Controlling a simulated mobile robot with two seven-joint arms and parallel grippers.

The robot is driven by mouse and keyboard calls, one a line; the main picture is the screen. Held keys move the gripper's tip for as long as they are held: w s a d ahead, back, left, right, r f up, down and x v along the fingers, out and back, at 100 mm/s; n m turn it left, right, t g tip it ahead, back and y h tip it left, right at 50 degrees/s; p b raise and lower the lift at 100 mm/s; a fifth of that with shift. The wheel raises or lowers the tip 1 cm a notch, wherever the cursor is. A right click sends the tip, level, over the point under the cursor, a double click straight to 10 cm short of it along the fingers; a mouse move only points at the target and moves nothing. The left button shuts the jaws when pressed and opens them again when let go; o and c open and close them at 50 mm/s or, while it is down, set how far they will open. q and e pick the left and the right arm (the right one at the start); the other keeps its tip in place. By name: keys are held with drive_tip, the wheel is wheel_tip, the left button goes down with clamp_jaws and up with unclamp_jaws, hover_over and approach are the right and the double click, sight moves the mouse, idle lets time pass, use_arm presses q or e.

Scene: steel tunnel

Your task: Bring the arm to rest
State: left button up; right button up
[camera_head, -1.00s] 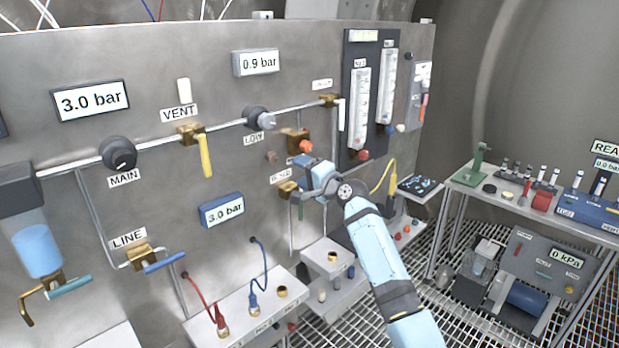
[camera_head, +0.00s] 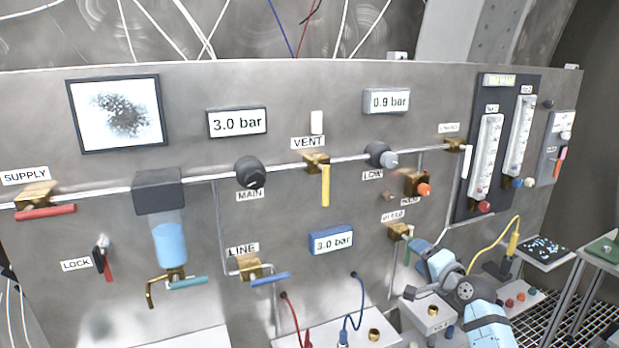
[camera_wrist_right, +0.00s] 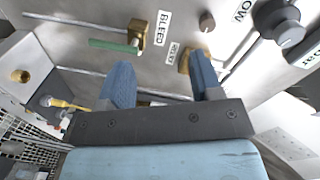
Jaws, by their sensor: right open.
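My right gripper (camera_head: 424,250) is at the lower right of the head view, just right of and below the brass BLEED valve (camera_head: 399,230). In the right wrist view its two blue fingers (camera_wrist_right: 163,78) stand apart with nothing between them. There the BLEED valve (camera_wrist_right: 137,32) with its green handle (camera_wrist_right: 114,46) lies beyond the fingers, on the panel. I see no contact between the fingers and the valve. My right arm comes up from the bottom right. My left gripper is not in view.
The steel panel (camera_head: 90,205) carries several valves, the MAIN knob (camera_head: 249,172), gauges reading 3.0 and 0.9 bar, and flow tubes (camera_head: 487,155). A ledge with red and blue cables (camera_head: 353,315) lies below. A side table (camera_head: 603,248) stands at the far right.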

drive_tip(key=s+a+f+n+g+h+p, duration=0.15)
drive_tip(key=s+a+f+n, duration=0.3)
drive_tip(key=s+f, duration=0.85)
drive_tip(key=s+a+f+n+g+h, duration=0.1)
drive_tip(key=s+a+f+n+g, duration=0.3)
drive_tip(key=s+f, duration=0.95)
drive_tip(key=s+a+n, duration=0.2)
drive_tip(key=s+n, duration=0.2)
drive_tip(key=s, duration=1.1)
drive_tip(key=shift+s+f+n, duration=0.2)
drive_tip(key=shift+f+n, duration=0.15)
drive_tip(key=shift+f, duration=0.1)
